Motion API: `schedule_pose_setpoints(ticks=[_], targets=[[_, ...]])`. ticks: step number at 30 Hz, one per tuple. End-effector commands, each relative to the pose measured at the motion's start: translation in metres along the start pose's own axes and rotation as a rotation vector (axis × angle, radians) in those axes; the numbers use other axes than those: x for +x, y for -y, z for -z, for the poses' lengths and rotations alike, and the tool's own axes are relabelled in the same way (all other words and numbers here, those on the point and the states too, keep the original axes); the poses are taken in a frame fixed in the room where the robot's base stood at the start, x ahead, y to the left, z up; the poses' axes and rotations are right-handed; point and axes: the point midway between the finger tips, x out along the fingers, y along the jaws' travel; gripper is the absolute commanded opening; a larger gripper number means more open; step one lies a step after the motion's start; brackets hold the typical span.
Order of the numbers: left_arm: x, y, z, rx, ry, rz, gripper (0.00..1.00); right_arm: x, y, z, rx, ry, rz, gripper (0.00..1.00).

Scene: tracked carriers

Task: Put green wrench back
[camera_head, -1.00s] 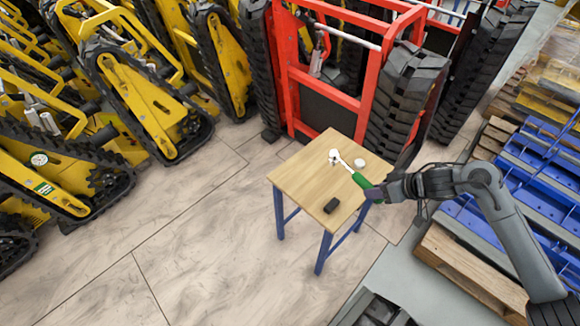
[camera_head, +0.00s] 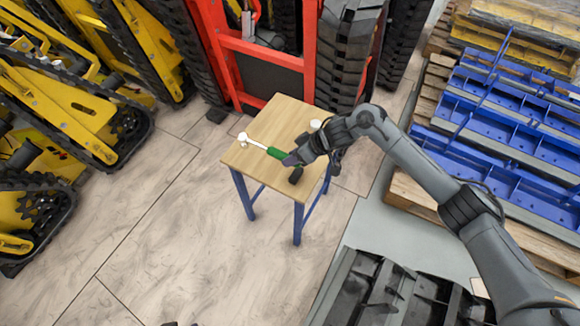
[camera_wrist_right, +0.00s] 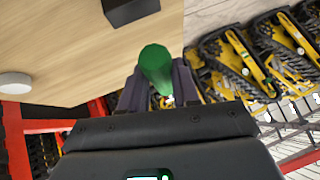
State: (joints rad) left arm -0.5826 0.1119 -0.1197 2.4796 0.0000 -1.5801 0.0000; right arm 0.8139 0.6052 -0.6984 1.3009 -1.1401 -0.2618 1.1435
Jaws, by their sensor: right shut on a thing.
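The green wrench (camera_head: 275,152) has a green handle and a pale silver head that points left in the head view. My right gripper (camera_head: 291,158) is shut on the end of its handle. The wrench is over the small wooden table (camera_head: 272,122); I cannot tell whether it touches the top. In the right wrist view, the green handle end (camera_wrist_right: 155,68) sits between the fingers. My left gripper is not in view.
A white round object (camera_head: 316,124) and a dark block (camera_head: 296,174) are on the table. A red tracked carrier (camera_head: 262,50) stands behind it, yellow carriers (camera_head: 60,85) at left. Blue parts on a pallet (camera_head: 480,130) are at right. The floor left of the table is clear.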

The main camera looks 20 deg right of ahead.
Motion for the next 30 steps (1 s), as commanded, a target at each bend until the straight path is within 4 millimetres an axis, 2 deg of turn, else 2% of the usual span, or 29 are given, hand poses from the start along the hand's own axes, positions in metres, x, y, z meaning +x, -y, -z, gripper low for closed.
schedule_pose_setpoints(ticks=[7, 17, 30], targets=[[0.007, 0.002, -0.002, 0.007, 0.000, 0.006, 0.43, 0.012, -0.004, 0.005, -0.002, -0.002, 0.000, 0.00], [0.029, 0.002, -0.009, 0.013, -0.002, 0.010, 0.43, 0.040, -0.013, -0.017, 0.000, -0.002, 0.000, 0.00], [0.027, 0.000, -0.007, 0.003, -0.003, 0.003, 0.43, 0.042, -0.013, -0.019, -0.001, -0.003, -0.001, 0.00]])
